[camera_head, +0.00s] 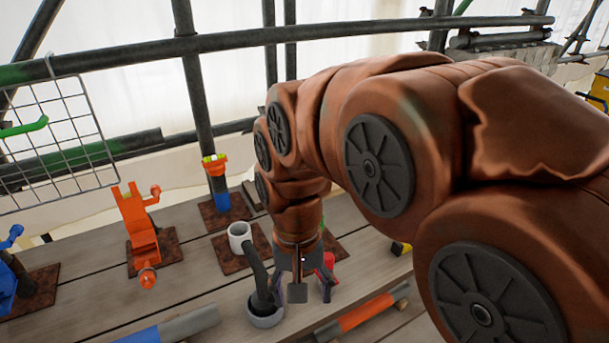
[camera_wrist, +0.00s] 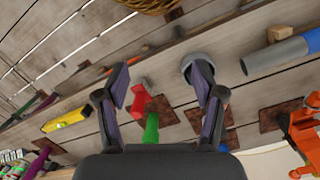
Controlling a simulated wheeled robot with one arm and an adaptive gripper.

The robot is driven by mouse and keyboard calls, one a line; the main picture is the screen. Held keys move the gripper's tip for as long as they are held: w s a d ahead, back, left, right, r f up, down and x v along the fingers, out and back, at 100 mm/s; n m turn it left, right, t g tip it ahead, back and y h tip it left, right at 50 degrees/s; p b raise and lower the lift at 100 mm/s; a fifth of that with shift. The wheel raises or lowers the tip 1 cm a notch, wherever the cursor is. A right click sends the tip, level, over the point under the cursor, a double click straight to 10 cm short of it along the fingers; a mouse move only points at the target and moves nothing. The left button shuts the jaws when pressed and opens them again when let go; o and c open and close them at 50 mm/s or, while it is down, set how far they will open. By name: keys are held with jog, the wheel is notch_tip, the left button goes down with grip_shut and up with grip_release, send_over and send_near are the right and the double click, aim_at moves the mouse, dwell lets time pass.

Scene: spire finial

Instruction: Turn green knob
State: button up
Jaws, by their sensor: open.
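A green upright part (camera_wrist: 151,128) with a red piece (camera_wrist: 140,102) at its top shows between my fingers in the wrist view. In the head view the red piece (camera_head: 328,262) and a bit of green (camera_head: 322,226) show beside my gripper; my arm hides most of this fixture. I cannot tell which part of it is the knob. My gripper (camera_head: 302,290) points down over the planks with its fingers spread. In the wrist view my gripper (camera_wrist: 160,85) is open and empty, with no clear contact with the green part.
A grey pipe with a round cup (camera_head: 265,316) stands close to the left of my gripper. An orange fixture (camera_head: 140,225), a blue post with a yellow-orange top (camera_head: 218,185) and a wire grid (camera_head: 60,140) are farther left. An orange-grey tube (camera_head: 365,312) lies in front.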

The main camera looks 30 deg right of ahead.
jog(key=w+d+r+m, duration=0.3)
jog(key=w+d+m, duration=0.3)
jog(key=w+m, duration=0.1)
jog(key=w+d+r+m+t+p, duration=0.1)
jog(key=w+d+r+m, duration=0.2)
jog(key=w+d+m, duration=0.3)
jog(key=w+d+r+m, duration=0.2)
jog(key=w+d+m, duration=0.4)
jog(key=w+m, duration=0.2)
jog(key=shift+w+r, duration=0.4)
jog(key=shift+w, duration=0.35)
jog(key=shift+w+d+m, duration=0.25)
jog(key=shift+d+m, duration=0.15)
jog(key=shift+m, duration=0.1)
jog(key=shift+f+p, duration=1.3)
jog(key=shift+f, duration=2.55)
jog(key=c, duration=1.1)
jog(key=shift+c, duration=0.2)
jog(key=shift+f+b, duration=0.1)
jog(key=shift+b, duration=0.2)
